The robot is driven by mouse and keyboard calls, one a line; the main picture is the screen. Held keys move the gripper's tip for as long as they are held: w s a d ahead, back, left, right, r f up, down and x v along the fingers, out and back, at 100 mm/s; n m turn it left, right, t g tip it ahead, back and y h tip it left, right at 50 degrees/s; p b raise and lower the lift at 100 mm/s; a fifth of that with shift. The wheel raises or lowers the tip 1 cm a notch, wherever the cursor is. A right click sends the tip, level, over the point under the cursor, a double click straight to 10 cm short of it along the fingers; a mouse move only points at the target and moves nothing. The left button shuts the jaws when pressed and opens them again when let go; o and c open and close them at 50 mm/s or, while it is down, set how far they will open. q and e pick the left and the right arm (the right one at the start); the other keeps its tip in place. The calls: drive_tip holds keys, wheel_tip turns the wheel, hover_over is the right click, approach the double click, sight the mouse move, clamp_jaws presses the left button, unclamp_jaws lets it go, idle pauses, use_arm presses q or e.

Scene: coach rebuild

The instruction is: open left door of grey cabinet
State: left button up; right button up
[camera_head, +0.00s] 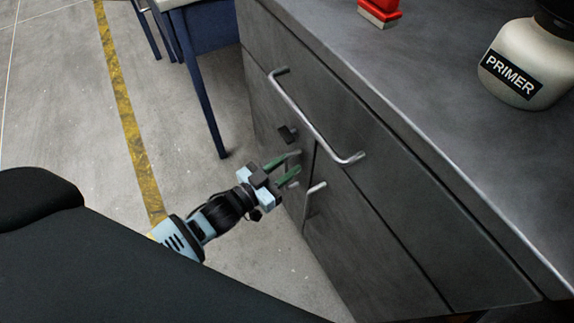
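The grey cabinet (400,180) fills the right side. Its left door (262,108) is under the wide drawer and looks closed. The left door's metal handle (293,154) is partly hidden by my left gripper (286,170). The gripper's two green fingers are apart and point at the door, right at this handle. I cannot tell whether they touch it. The right door (365,240) also looks closed, with its own small handle (315,196) just right of the gripper. My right gripper is not in view.
A long drawer handle (315,125) sticks out above the doors. A red object (380,10) and a primer bottle (525,65) stand on the cabinet top. A blue-legged chair or table (205,90) stands behind the cabinet's far end. The floor left of the cabinet is clear.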

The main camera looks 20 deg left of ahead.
use_arm(q)
drive_tip(key=shift+w+d, duration=0.15)
drive_tip(key=shift+w, duration=0.1)
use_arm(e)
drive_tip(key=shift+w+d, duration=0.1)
use_arm(q)
clamp_jaws()
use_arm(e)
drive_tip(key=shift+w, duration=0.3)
use_arm(q)
drive_tip(key=shift+s, duration=0.1)
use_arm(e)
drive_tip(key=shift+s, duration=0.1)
